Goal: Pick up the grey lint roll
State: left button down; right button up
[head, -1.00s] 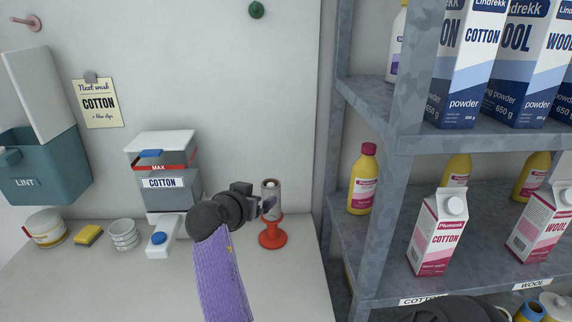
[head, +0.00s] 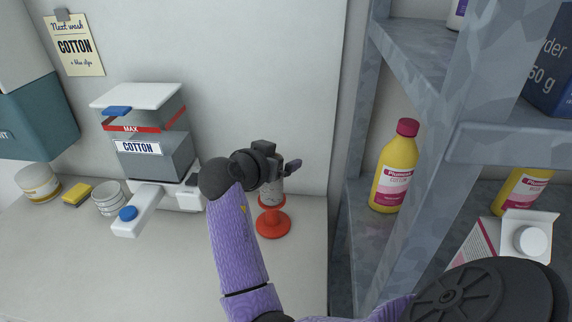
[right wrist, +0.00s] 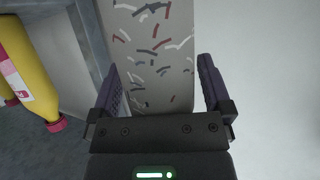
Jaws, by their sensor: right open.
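The grey lint roll (head: 270,198), flecked with lint, stands upright on a red stand (head: 273,224) on the white counter. My right gripper (head: 284,168) is in front of the roll's upper part in the head view and hides it. In the right wrist view the speckled roll (right wrist: 152,45) stretches up from between the two open fingers of my right gripper (right wrist: 158,85). A gap shows beside the roll on the right finger's side; the roll looks nearer the left finger. My left gripper is not in view.
A cotton container (head: 150,145) with a red MAX line and a blue-buttoned dispenser (head: 138,208) stand left of my arm. A metal shelf (head: 450,215) with a yellow bottle (head: 395,170) rises close on the right. The counter front is clear.

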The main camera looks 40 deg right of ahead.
jog(key=shift+s+a+r, duration=0.1)
jog(key=shift+a, duration=0.2)
jog(key=shift+c, duration=1.4)
jog(key=c, duration=1)
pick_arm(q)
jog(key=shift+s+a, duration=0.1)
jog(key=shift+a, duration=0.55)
pick_arm(e)
jog(key=shift+r, duration=0.1)
